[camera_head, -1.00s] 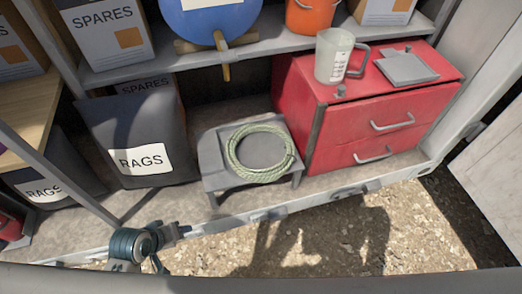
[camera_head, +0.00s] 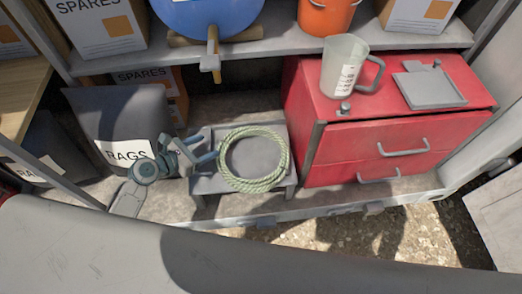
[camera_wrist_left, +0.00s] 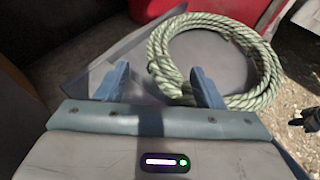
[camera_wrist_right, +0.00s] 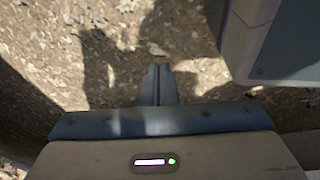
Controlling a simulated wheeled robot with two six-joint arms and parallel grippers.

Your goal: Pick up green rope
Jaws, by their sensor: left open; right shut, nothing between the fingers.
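A coil of green rope (camera_head: 252,181) lies on a low grey stool (camera_head: 206,184) on the bottom shelf. It also shows in the left wrist view (camera_wrist_left: 257,65), just beyond the fingers. My left gripper (camera_head: 208,145) is open and empty at the left side of the stool, beside the coil. In the left wrist view its right finger overlaps the near left part of the coil, while its left finger (camera_wrist_left: 115,82) stands clear of it; whether they touch cannot be told. My right gripper (camera_wrist_right: 159,84) is shut and empty above gravelly ground, away from the rope.
A red drawer cabinet (camera_head: 345,152) stands right of the stool, with a clear jug (camera_head: 341,66) and a grey tray (camera_head: 428,86) on top. A dark RAGS bag (camera_head: 112,112) stands on the left. The upper shelf (camera_head: 270,56) overhangs behind.

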